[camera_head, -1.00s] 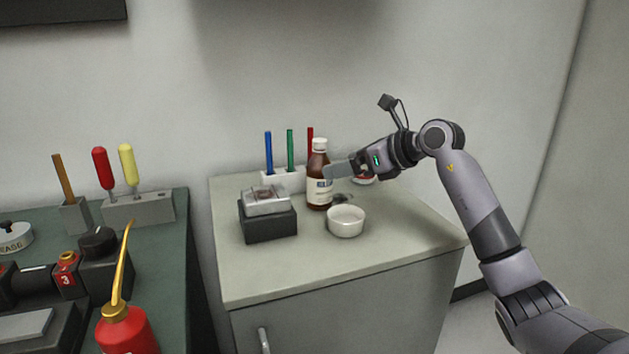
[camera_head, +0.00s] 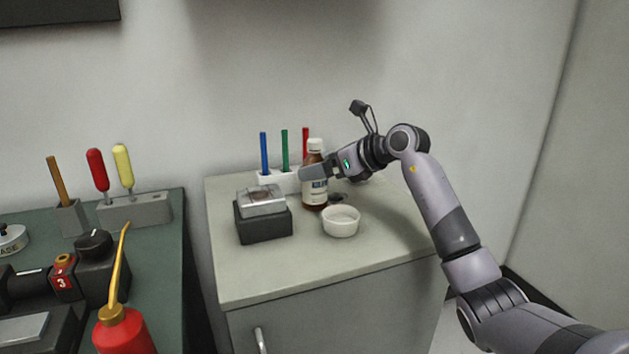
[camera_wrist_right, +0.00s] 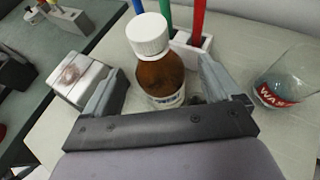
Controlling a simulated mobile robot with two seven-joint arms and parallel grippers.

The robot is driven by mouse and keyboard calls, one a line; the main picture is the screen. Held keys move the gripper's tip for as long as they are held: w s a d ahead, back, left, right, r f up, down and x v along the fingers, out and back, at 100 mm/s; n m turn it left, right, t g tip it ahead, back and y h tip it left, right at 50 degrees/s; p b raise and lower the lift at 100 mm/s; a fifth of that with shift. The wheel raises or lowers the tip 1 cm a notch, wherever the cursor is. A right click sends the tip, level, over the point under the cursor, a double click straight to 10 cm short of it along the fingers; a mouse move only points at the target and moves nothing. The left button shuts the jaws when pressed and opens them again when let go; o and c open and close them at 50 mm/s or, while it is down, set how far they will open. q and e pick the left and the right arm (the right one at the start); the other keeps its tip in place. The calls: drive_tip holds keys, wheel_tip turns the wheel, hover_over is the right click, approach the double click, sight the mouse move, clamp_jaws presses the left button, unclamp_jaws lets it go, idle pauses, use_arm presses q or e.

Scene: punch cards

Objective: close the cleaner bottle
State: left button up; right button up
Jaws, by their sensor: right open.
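The cleaner bottle (camera_head: 314,190) is brown with a pale label and stands upright on the light cabinet top. A white cap (camera_head: 315,145) sits on its neck; the ribbed cap also shows in the right wrist view (camera_wrist_right: 148,34). I cannot tell whether the cap is tight. My right gripper (camera_head: 312,172) is at the bottle, below the cap. In the right wrist view the gripper (camera_wrist_right: 165,85) is open, with one finger on each side of the brown bottle (camera_wrist_right: 160,76) and a gap visible. My left gripper is not in view.
A white bowl (camera_head: 341,221) stands in front of the bottle. A dark block with a grey top (camera_head: 263,218) is to its left. A white holder (camera_head: 279,181) with pens is behind. A glass labelled WAS (camera_wrist_right: 283,80) stands to the right. The cabinet front area is clear.

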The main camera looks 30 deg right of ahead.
drive_tip(key=shift+x, duration=1.35)
drive_tip(key=shift+r, duration=0.1)
drive_tip(key=c, duration=1.2)
drive_tip(key=shift+c, duration=0.2)
drive_tip(key=shift+r, duration=0.1)
wheel_tip(320, 180, up, 20)
drive_tip(key=p, duration=0.2)
